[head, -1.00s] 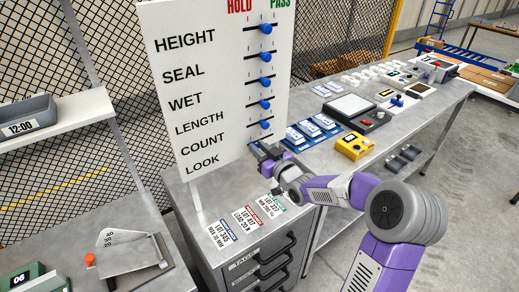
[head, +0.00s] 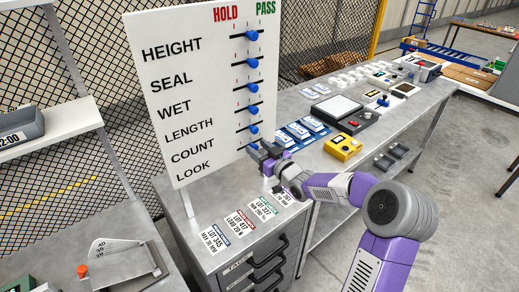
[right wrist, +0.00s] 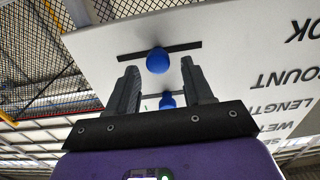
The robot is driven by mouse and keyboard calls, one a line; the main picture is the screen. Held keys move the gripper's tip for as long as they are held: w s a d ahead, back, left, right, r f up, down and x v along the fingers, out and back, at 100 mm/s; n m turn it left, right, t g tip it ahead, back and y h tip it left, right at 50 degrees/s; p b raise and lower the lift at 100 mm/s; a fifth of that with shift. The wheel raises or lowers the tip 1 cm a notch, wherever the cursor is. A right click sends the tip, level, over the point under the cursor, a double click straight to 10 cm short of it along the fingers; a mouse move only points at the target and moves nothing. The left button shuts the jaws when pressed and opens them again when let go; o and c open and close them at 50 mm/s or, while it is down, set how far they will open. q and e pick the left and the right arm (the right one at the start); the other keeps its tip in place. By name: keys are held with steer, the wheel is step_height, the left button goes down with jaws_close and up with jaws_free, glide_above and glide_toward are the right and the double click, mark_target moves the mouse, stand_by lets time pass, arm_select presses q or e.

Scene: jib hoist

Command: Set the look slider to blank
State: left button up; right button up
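The white board (head: 205,80) carries a column of blue sliders under the words HOLD and PASS. The look slider is the lowest; in the right wrist view its blue knob (right wrist: 158,60) sits near the middle of its dark slot (right wrist: 188,46). My right gripper (head: 260,152) is at the lower right of the board and largely hides this slider in the head view. In the right wrist view my right gripper (right wrist: 158,68) is open, one finger on each side of the look knob near the fingertips, with no visible contact. My left gripper is not in view.
The count slider's knob (right wrist: 167,100) also shows between the fingers, farther along the board. Lot labels (head: 240,222) lie on the cabinet top below the gripper. A yellow box (head: 343,147) and blue-and-white items (head: 298,131) stand on the bench to the right.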

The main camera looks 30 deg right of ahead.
steer(key=s+d, duration=0.1)
steer(key=s, duration=0.6)
steer(key=shift+s+p, duration=0.25)
steer(key=shift+p, duration=0.15)
steer(key=shift+d, duration=0.1)
